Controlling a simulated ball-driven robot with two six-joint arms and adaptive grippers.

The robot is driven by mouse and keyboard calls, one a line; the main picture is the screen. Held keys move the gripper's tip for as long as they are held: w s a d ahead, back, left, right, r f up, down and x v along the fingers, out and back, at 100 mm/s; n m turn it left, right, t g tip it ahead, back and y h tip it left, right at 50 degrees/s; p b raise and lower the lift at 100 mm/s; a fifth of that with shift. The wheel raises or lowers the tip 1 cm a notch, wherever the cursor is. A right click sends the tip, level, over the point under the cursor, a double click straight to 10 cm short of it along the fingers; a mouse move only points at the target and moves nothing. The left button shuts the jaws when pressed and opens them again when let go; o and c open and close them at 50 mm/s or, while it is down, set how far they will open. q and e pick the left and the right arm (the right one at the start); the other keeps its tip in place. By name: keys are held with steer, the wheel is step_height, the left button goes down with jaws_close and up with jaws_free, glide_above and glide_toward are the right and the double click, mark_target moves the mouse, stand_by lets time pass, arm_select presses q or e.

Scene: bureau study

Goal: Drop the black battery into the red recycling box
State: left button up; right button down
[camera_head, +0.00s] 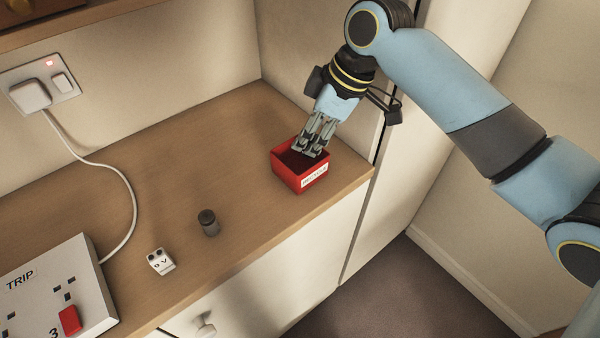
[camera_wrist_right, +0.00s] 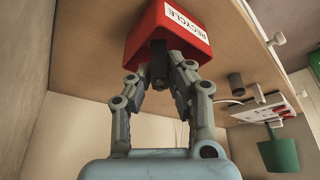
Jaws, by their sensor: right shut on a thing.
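The red recycling box (camera_head: 287,178) stands open-topped on the desk near its right end; a white label faces front. In the right wrist view the box (camera_wrist_right: 203,45) reads "RECYCLE". My right gripper (camera_head: 308,152) points down over the box's opening, its fingertips at about rim level. In the right wrist view a black battery (camera_wrist_right: 158,72) shows between the fingertips, and the gripper is shut on it. In the head view the fingers hide the battery. My left gripper is not in view.
A white TRIP unit (camera_head: 60,285) and a cabled wall plug (camera_head: 30,95) are at left. A wall closes off the desk behind the box.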

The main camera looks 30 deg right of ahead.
steer(key=shift+f, duration=0.3)
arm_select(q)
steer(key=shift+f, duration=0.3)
arm_select(e)
steer(key=shift+r, duration=0.1)
steer(key=c, duration=1.2)
jaws_free()
steer(key=shift+o, duration=0.2)
steer(key=v, duration=1.2)
